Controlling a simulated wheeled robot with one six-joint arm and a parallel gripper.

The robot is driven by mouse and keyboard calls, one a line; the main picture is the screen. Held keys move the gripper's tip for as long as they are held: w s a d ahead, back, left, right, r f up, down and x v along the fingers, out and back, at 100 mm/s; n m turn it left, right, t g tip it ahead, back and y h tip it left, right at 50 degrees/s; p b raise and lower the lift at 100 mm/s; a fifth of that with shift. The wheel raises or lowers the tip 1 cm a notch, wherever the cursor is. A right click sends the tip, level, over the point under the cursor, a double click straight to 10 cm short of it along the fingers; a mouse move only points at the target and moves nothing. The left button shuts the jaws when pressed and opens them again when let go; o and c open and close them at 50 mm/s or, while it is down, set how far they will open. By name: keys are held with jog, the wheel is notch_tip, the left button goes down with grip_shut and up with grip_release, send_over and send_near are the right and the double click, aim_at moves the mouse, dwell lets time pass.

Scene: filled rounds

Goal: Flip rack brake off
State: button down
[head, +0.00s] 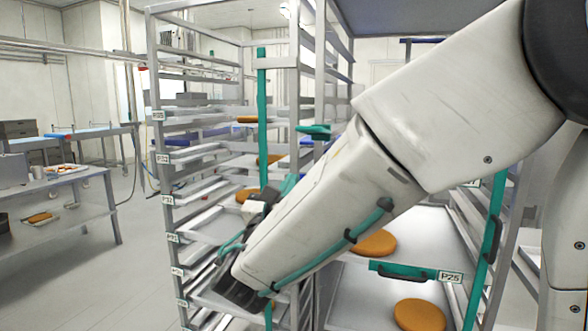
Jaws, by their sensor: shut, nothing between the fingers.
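A tall grey metal rack (155,115) fills the middle of the head view, with trays on its rails. A teal upright bar (262,120) runs down its front, and a small teal lever-like piece (313,130) sticks out farther right. I cannot tell whether that piece is the brake; the rack's foot is below the picture. My white arm crosses in front of the rack from the upper right. A dark and white part of my gripper (258,206) shows behind the forearm, near the trays. It is shut and empty; its fingertips are largely hidden, and I cannot tell whether it touches the rack.
Orange-brown rounds (420,315) lie on trays, one beside a tray front labelled P25 (450,277). A second teal upright (490,245) with a dark handle stands at right. A steel table (90,183) stands at left. The floor (110,280) between table and rack is clear.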

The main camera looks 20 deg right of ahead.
aim_at(314, 131)
jog(key=s+r+x, duration=0.1)
jog(key=r+x, duration=0.1)
jog(key=x, duration=0.9)
jog(key=shift+w+a+r, duration=0.15)
jog(key=shift+w+r, duration=0.1)
jog(key=shift+r, duration=0.15)
jog(key=shift+a+r, duration=0.1)
